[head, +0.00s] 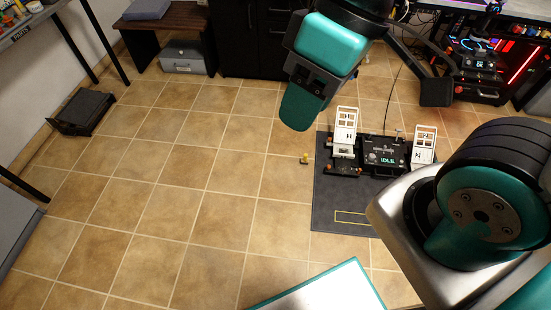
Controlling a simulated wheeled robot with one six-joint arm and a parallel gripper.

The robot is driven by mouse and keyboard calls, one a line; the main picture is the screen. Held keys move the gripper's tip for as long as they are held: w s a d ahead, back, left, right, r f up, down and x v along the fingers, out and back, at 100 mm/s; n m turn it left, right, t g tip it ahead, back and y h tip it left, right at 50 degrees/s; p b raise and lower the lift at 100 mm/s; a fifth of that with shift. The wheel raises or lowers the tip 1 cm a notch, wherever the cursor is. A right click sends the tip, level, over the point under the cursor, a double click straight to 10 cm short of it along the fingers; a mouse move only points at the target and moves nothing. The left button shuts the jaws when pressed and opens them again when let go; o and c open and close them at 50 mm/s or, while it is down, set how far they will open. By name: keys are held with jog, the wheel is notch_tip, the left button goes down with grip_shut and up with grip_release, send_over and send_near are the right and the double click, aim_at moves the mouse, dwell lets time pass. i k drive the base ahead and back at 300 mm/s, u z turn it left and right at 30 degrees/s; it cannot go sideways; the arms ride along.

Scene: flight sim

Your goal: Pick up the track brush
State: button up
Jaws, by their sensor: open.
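I cannot pick out a track brush for certain in the head view. A small yellow upright piece (305,158) stands on the tiles just left of the dark mat; it is too small to tell what it is. My gripper (367,101) hangs at the top right of centre, open, its teal finger on the left and a dark finger on the right. No object shows between the fingers. In the picture it lies above the pedal unit (385,157), which has two white pedals and a small display reading "IDLE". My arm hides part of the right side.
The pedal unit sits on a dark mat (330,210). A black flat device (82,111) lies on the floor at left. A wooden bench (160,22) has a grey box (187,60) under it. A lit computer (475,70) stands at right. The left-centre floor is clear.

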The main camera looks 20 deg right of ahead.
aim_at(305, 161)
jog(key=u, duration=0.75)
jog(key=i, duration=1.35)
jog(key=z, duration=0.85)
jog(key=i, duration=0.5)
jog(key=z, duration=0.5)
